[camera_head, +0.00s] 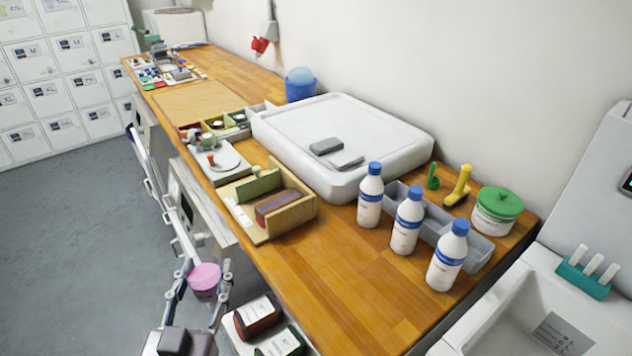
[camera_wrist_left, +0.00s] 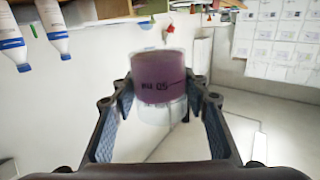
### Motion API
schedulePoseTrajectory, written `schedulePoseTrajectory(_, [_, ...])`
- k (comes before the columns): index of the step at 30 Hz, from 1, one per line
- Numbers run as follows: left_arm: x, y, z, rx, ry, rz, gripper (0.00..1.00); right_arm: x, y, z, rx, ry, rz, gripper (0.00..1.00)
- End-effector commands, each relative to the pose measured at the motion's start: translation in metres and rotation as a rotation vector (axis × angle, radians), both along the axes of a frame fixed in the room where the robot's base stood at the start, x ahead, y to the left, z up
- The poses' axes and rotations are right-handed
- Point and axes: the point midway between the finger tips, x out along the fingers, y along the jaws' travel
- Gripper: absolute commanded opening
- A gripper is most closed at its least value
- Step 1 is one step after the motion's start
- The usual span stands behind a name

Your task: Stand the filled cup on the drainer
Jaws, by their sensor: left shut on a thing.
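My left gripper (camera_head: 203,285) is shut on a cup (camera_head: 205,277) with a flat pink top in the head view, low at the left, beside the counter's front side and over the floor. In the left wrist view the cup (camera_wrist_left: 158,80) has a purple upper band with dark print and a whitish lower part, between the fingers of the left gripper (camera_wrist_left: 162,100). The cup looks roughly upright. I cannot tell what fills it. No drainer can be told for certain; a sink unit (camera_head: 490,316) with a pale basin is at the bottom right. My right gripper is not in view.
The wooden counter (camera_head: 350,270) has bare room at its front. On it are several white bottles (camera_head: 407,222), a grey bin (camera_head: 475,248), a large white tray (camera_head: 395,130) and a wooden box (camera_head: 290,215). A teal rack (camera_head: 582,279) stands by the basin.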

Motion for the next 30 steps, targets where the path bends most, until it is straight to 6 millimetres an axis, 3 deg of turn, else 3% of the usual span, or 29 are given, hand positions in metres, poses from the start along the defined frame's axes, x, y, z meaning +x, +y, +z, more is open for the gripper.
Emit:
schedulePoseTrajectory(4, [0.005, -0.007, 0.004, 0.001, -0.005, -0.021, 0.14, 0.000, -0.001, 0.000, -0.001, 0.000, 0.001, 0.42])
schedulePoseTrajectory(8, [0.018, -0.027, 0.012, 0.004, -0.009, -0.080, 0.14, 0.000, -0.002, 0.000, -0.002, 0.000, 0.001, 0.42])
schedulePoseTrajectory(21, [0.069, -0.127, 0.046, 0.008, -0.007, -0.389, 0.14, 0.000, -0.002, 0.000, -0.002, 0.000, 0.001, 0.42])
schedulePoseTrajectory(30, [0.101, -0.182, 0.061, 0.008, -0.003, -0.594, 0.14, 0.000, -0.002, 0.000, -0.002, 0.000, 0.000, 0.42])
